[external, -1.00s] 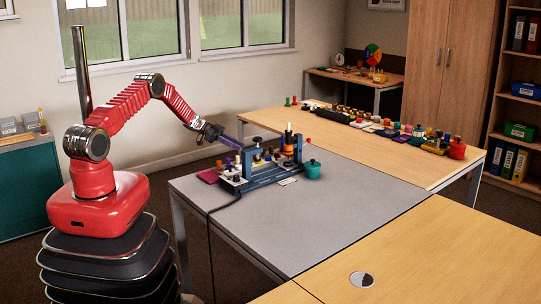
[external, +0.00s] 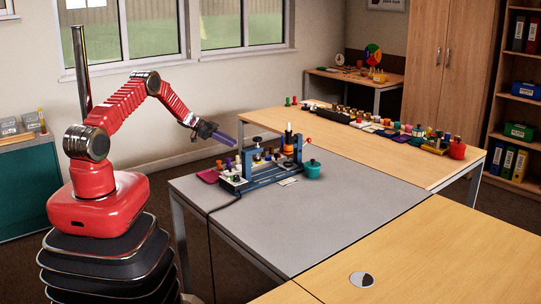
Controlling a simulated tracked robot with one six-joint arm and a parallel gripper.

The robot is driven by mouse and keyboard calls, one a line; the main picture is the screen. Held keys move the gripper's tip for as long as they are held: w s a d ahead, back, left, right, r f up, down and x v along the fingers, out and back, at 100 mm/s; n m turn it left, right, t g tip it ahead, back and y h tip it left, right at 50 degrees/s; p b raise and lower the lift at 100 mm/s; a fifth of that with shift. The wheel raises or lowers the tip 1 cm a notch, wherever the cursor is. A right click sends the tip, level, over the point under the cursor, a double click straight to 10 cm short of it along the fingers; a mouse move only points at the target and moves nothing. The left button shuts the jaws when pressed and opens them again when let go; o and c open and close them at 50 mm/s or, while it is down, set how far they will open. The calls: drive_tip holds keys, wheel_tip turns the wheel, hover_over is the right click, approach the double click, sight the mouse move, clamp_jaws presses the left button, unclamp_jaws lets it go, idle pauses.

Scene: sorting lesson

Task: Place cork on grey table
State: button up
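The grey table (external: 350,206) stands in the middle, with a wide bare top. My gripper (external: 221,136) is in the air above the table's back left edge, to the left of the blue frame. A long purple-blue piece extends from it to the right. I cannot tell whether this is its fingers or a held thing, nor whether the gripper is open or shut. I cannot pick out the cork for certain among the small things at this size.
A blue frame apparatus (external: 265,180) with small parts stands on the grey table's back left part. Beside it are a magenta pad (external: 208,176) and a teal pot (external: 312,169). Many small coloured things line the wooden table (external: 440,178) behind. The grey table's front and right are clear.

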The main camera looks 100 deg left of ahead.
idle(0.3)
drive_tip(key=w+d+r+g+h, duration=0.1)
drive_tip(key=w+d+r+g, duration=0.25)
drive_tip(key=d+r, duration=0.6)
drive_tip(key=w+d+r+g+h, duration=0.15)
drive_tip(key=w+d+r, duration=0.35)
drive_tip(key=d, duration=0.9)
drive_tip(key=w+d+r+g, duration=0.3)
drive_tip(key=w+d+r, duration=0.3)
drive_tip(key=d, duration=0.6)
drive_tip(key=s+d+r+y, duration=0.1)
drive_tip(key=s+d+r, duration=0.15)
drive_tip(key=d, duration=0.35)
drive_tip(key=s+d+r+g+y, duration=0.1)
drive_tip(key=s+d+r, duration=0.1)
drive_tip(key=s+d, duration=0.3)
drive_tip(key=s+d+r+y, duration=0.1)
drive_tip(key=s+d+r, duration=0.15)
drive_tip(key=d, duration=0.45)
drive_tip(key=s+d+n+t+y, duration=0.1)
drive_tip(key=s+d+n+y, duration=0.1)
drive_tip(key=s+d, duration=0.8)
drive_tip(key=shift+s+d+r, duration=0.2)
drive_tip(key=shift+s, duration=1.5)
